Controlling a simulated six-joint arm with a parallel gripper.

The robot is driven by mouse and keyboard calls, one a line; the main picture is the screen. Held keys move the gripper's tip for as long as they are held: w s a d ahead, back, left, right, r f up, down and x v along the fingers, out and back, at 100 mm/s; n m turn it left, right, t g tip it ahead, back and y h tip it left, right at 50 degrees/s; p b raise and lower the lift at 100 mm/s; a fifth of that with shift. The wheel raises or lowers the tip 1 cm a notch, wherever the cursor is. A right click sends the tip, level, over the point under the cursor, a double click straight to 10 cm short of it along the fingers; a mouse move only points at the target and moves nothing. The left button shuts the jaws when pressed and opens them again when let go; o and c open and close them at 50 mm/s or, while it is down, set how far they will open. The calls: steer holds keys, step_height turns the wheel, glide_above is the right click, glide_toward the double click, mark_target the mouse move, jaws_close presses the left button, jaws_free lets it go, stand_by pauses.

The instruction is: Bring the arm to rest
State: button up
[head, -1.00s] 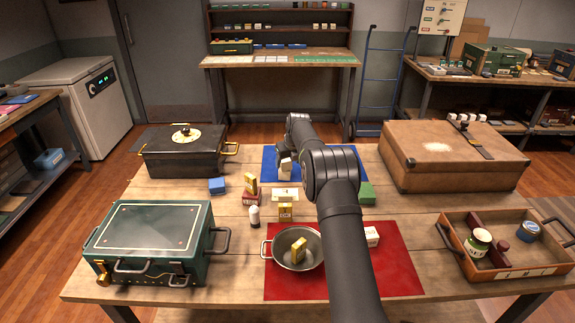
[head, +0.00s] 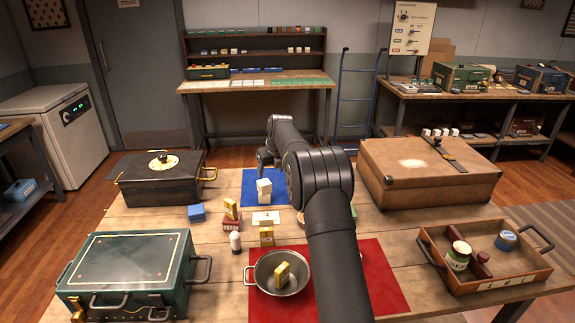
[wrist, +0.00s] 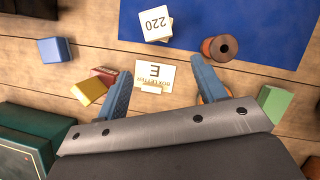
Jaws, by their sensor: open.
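My gripper (head: 265,158) is raised above the far middle of the table, just behind and above a stack of pale blocks (head: 264,190). In the wrist view my gripper (wrist: 162,82) shows two blue fingers spread apart with nothing held between them. A white letter card (wrist: 155,76) shows below, between the fingers. My forearm crosses the red mat (head: 375,275) and hides part of the table.
A metal pan (head: 262,279) holding a yellow box stands on the red mat. A green case (head: 130,262), black case (head: 160,185), brown suitcase (head: 430,178) and wooden tray (head: 485,281) surround the middle. A brown spool (wrist: 220,48) and green block (wrist: 274,103) are near the right finger.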

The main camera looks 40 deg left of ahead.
mark_target(267, 189)
steer(key=x, duration=1.2)
steer(key=shift+r, duration=1.2)
steer(key=shift+f, duration=0.15)
